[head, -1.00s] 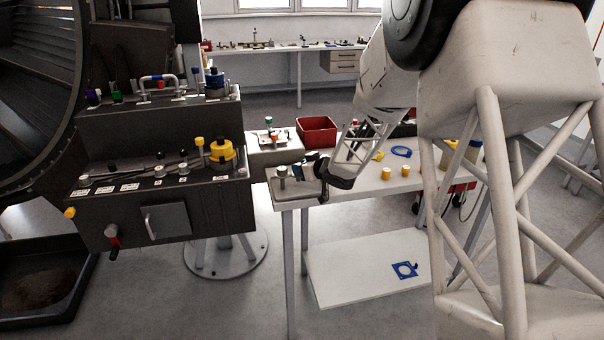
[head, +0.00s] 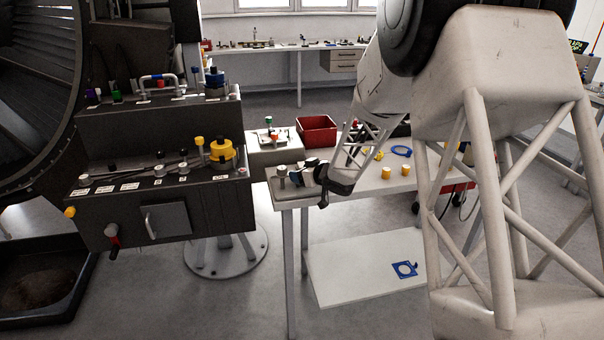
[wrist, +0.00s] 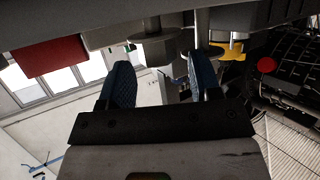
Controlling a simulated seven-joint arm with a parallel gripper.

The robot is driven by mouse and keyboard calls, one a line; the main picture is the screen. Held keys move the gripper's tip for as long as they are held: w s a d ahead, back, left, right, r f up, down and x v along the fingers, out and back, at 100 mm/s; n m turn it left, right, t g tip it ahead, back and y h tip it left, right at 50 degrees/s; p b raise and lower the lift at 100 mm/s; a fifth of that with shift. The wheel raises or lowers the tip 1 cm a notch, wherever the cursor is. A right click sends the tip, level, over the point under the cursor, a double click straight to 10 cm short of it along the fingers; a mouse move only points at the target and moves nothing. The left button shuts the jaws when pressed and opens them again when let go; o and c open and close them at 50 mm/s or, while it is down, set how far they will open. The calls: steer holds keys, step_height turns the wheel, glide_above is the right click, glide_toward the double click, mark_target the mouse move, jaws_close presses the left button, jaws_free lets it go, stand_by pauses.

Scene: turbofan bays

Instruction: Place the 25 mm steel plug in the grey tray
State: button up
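The grey tray (head: 290,197) sits at the near left corner of the white table in the head view. Small steel plugs stand on it, one at its left side (head: 282,172); I cannot tell which is the 25 mm one. My gripper (head: 299,177) is low over the tray, beside this plug. In the wrist view, which looks upside down, my gripper's two blue fingers (wrist: 160,73) are apart. A steel piece with a wide round head (wrist: 157,46) shows between and beyond the fingertips, and I see no grip on it. A second grey post stands close to the right finger.
The dark panel (head: 160,205) with knobs and a yellow plug (head: 222,150) stands left of the table. A red bin (head: 317,130) and a pale box (head: 273,148) lie behind the tray.

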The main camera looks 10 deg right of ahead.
steer(key=shift+r, duration=0.2)
steer(key=shift+s+d+r, duration=0.2)
steer(key=shift+s+d, duration=0.05)
steer(key=shift+s, duration=0.15)
steer(key=v, duration=1.1)
steer(key=shift+a, duration=0.1)
